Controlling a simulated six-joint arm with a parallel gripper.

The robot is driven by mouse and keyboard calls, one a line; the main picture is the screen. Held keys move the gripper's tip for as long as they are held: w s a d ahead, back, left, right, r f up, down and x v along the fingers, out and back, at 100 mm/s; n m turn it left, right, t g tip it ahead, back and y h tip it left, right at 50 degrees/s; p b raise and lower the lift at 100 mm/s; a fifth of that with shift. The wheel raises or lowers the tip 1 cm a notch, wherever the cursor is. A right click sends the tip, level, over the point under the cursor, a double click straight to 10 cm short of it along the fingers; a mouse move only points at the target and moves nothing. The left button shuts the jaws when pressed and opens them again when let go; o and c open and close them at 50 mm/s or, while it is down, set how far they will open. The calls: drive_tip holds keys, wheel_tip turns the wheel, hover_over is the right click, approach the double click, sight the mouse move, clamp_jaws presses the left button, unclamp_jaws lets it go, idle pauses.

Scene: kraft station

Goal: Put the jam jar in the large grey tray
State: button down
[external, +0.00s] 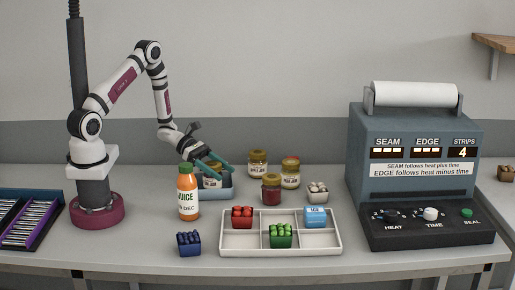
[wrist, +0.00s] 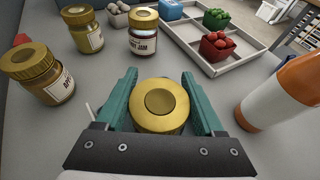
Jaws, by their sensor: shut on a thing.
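My gripper (wrist: 160,96) has its teal fingers closed around a gold-lidded jar (wrist: 160,105), seen from above in the wrist view. In the external view the held jar (external: 212,182) is upright at a blue-grey tray (external: 228,190), behind the juice bottle. Whether it rests in that tray or hangs over it, I cannot tell; its contents are mostly hidden. Another gold-lidded jar, dark red with "JAM" on its label (wrist: 143,33), stands apart on the table; it also shows in the external view (external: 271,190). A large light grey compartment tray (external: 300,246) lies at the front.
Two more gold-lidded jars (external: 258,163) (external: 290,173) stand behind. An orange juice bottle (external: 188,196) is close to my gripper. The compartment tray holds red, green and blue packs; some cells are empty. A dark blue pack (external: 189,243) is at front left, a sealing machine (external: 420,170) at right.

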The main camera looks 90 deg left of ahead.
drive_tip(key=shift+f, duration=0.25)
unclamp_jaws()
drive_tip(key=shift+r, duration=0.15)
drive_tip(key=v, duration=1.2)
drive_tip(key=s+d+r+m+g+h, duration=0.1)
drive_tip(key=d+r+m+g, duration=0.25)
drive_tip(key=d+m, duration=0.35)
drive_tip(key=s+d+r+m+g+h, duration=0.1)
drive_tip(key=d+r+m+g+h, duration=0.15)
drive_tip(key=d+m+g, duration=0.45)
drive_tip(key=s+d+r+m+y, duration=0.2)
drive_tip(key=s+m+y, duration=0.4)
drive_tip(key=m, duration=0.4)
drive_tip(key=s+d+r+m+g+y, duration=0.1)
drive_tip(key=s+r+m+y, duration=0.3)
drive_tip(key=m, duration=0.7)
drive_tip(key=shift+s+d+y, duration=0.45)
drive_tip(key=shift+s+y, duration=0.65)
drive_tip(key=shift+y, duration=0.15)
